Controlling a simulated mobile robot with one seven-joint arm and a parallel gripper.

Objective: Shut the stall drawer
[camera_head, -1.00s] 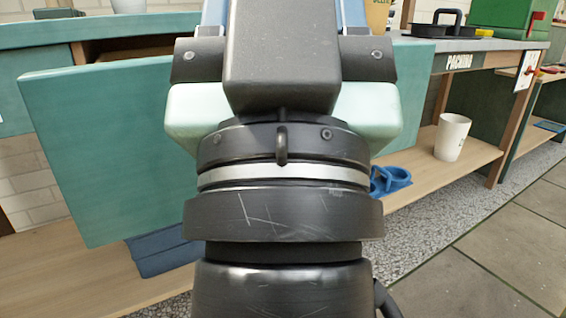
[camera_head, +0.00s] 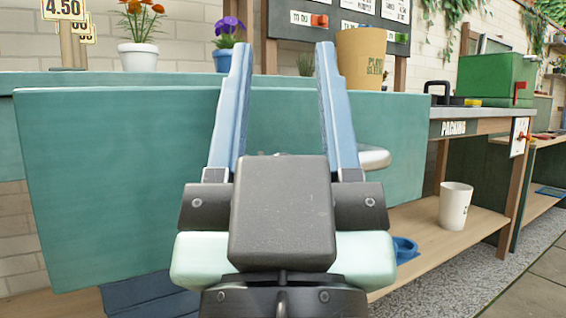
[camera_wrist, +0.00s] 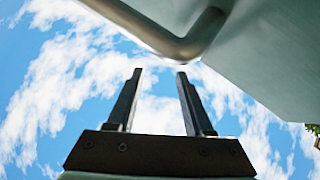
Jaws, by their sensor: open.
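The stall drawer's wide teal front (camera_head: 120,180) hangs in front of the stall counter and appears to stand out from it. Its inside is hidden in the head view. The grey handle end (camera_head: 375,158) shows just right of my gripper's right finger. My gripper (camera_head: 285,50) points at the drawer front with its two blue fingers apart and nothing between them. In the wrist view, the curved metal handle (camera_wrist: 185,42) and the drawer front (camera_wrist: 270,50) are beyond the open fingers (camera_wrist: 158,75). I see no contact with the handle.
The teal stall counter (camera_head: 180,78) bears orange flowers (camera_head: 139,20), a purple-flowered pot (camera_head: 227,58) and a tan pot (camera_head: 359,58). The packing bench (camera_head: 470,118) stands right, with a green box (camera_head: 495,80). A white bucket (camera_head: 455,206) stands on the lower shelf (camera_head: 430,240).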

